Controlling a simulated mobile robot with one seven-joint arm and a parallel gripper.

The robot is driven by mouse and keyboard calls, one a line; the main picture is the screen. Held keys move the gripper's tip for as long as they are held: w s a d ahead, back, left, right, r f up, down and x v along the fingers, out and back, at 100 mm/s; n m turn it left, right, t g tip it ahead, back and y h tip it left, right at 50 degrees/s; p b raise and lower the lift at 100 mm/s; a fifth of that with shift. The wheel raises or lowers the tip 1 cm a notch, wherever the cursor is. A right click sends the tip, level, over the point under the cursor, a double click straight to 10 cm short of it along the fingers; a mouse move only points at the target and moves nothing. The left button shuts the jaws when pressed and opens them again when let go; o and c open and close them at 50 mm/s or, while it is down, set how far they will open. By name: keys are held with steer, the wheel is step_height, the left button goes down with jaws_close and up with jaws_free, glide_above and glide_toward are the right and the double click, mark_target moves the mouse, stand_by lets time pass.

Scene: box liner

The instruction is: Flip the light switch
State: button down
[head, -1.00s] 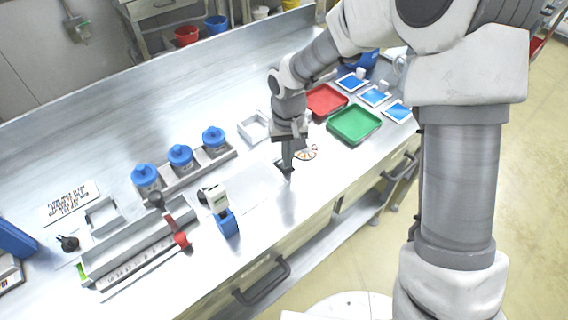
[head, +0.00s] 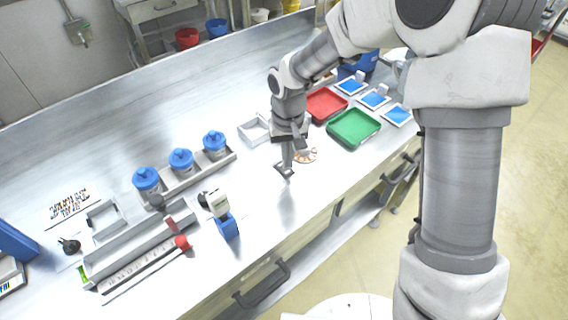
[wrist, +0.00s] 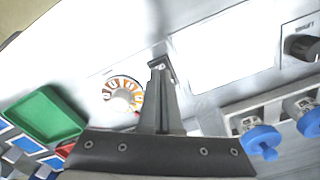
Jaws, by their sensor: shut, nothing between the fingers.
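My gripper (head: 285,166) points down at the middle of the bench, left of a round orange-and-white dial (head: 305,155). Its fingers are shut with nothing between them. In the wrist view the fingertips (wrist: 160,66) are at a small dark-edged rectangular piece. I cannot tell whether this piece is the light switch or part of the fingertips, nor whether there is contact. The dial (wrist: 122,95) is left of the fingers there. A black knob on a small plate (wrist: 302,47) shows at the right edge; its label is unclear.
Blue-lidded jars (head: 181,160) stand in a rack to the left. A scanner in a blue stand (head: 227,224) is at the front. Red (head: 326,104) and green (head: 354,128) trays lie to the right. The bench around the fingers is mostly clear.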

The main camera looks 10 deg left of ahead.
mark_target(289, 171)
step_height(289, 171, up, 5)
steer(key=p, duration=0.3)
stand_by(0.6)
steer(key=s+d+r+m+t, duration=0.1)
steer(key=s+d+r, duration=0.2)
steer(key=d+r, duration=0.45)
steer(key=s+d+r+m+t, duration=0.1)
steer(key=s+d+r+t, duration=0.15)
steer(key=d+r, duration=0.45)
steer(key=s+d+r+t, duration=0.1)
steer(key=s+d+r, duration=0.2)
steer(key=s, duration=0.3)
steer(key=s+d+r+m+t, duration=0.1)
steer(key=s+d+r, duration=0.2)
steer(key=s, duration=0.4)
steer(key=shift+d+r+m, duration=0.2)
steer(key=shift+m, duration=0.1)
